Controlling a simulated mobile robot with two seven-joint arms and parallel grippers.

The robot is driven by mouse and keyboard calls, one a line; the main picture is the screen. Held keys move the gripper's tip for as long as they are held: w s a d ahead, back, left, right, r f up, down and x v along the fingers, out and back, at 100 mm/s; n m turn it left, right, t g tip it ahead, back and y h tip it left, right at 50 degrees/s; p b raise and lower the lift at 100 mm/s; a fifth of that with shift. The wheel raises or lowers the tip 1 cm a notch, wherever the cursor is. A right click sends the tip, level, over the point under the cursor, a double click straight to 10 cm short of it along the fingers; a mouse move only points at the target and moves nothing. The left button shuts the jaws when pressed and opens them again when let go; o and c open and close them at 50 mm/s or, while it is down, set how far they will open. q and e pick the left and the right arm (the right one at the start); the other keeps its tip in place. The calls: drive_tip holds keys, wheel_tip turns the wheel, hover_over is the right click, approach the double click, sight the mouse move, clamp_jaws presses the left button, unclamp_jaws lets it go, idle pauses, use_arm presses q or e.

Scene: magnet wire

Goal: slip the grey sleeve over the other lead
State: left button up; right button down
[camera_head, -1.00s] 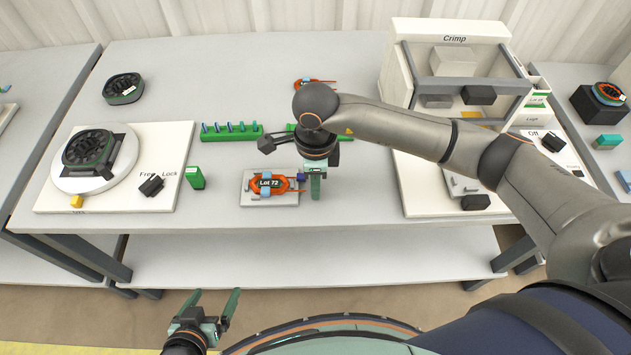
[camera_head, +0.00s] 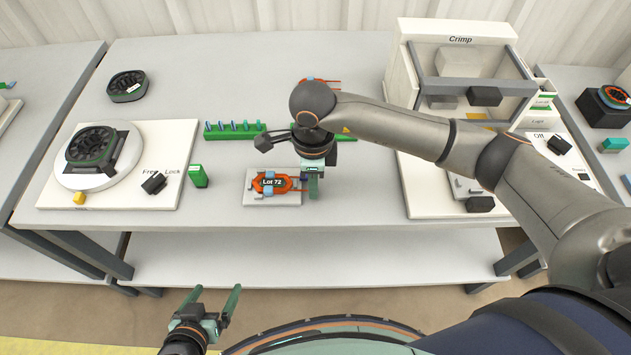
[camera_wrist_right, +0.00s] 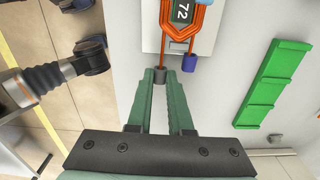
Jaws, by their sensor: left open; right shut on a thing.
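The orange coil marked Lot 72 (camera_head: 258,184) lies on a pale plate (camera_head: 254,199) on the bench; its two leads point right, toward my right gripper. In the right wrist view the orange coil (camera_wrist_right: 197,32) has a blue sleeve (camera_wrist_right: 190,63) on one lead. The grey sleeve (camera_wrist_right: 159,75) is between the tips of my right gripper (camera_wrist_right: 161,78), which is shut on it. It meets the end of the other lead (camera_wrist_right: 165,48); how far the lead is inside, I cannot tell. My right gripper (camera_head: 312,190) points down beside the plate. My left gripper (camera_head: 214,305) is open and empty, before the bench.
A green rack (camera_head: 236,134) with several pegs stands behind the coil. A turntable fixture (camera_head: 99,180) with a dark ring is at left, with a green block (camera_head: 198,176) beside it. The crimp machine (camera_head: 403,75) stands at right. The bench front is clear.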

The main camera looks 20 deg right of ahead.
drive_tip(key=shift+w+a, duration=0.1)
drive_tip(key=shift+a, duration=0.25)
drive_tip(key=shift+w+a+b, duration=0.1)
drive_tip(key=shift+a+b, duration=0.2)
drive_tip(key=shift+w+a, duration=0.1)
drive_tip(key=shift+a, duration=0.25)
idle(0.4)
drive_tip(key=c, duration=0.8)
unclamp_jaws()
drive_tip(key=shift+o, duration=0.2)
drive_tip(key=shift+r, duration=0.15)
